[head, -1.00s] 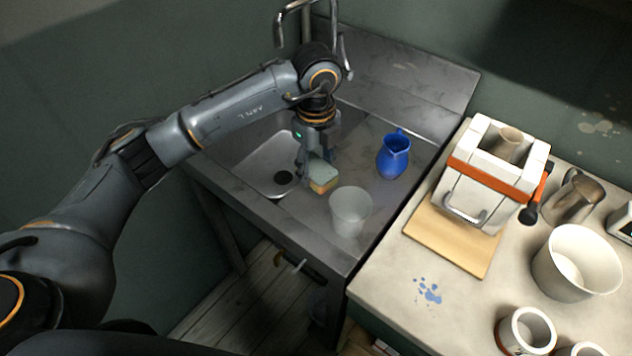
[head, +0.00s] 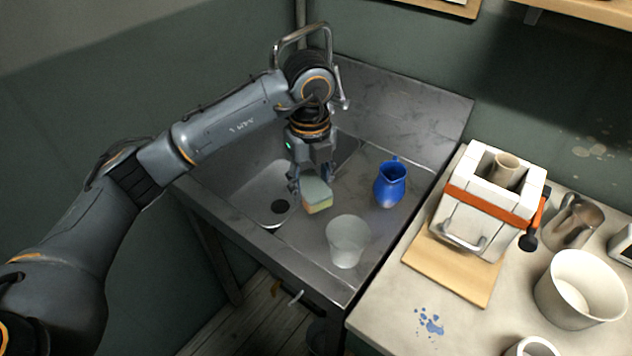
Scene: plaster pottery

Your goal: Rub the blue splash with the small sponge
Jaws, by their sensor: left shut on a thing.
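The small sponge (head: 318,196) has a grey-green top and a yellowish lower part. It is between the fingers of my left gripper (head: 312,186), which is shut on it over the steel sink unit, beside the basin. I cannot tell whether the sponge touches the steel. The blue splash (head: 430,322) is a group of blue spots on the pale worktop (head: 385,315), to the right and nearer the front. My right gripper is not in view.
A translucent tub (head: 346,242) and a blue jug (head: 390,184) stand on the drainboard. A white mould box with an orange strap (head: 487,205) sits on a wooden board (head: 452,268) behind the splash. A white bucket (head: 578,290) and metal pitcher (head: 573,222) stand at right.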

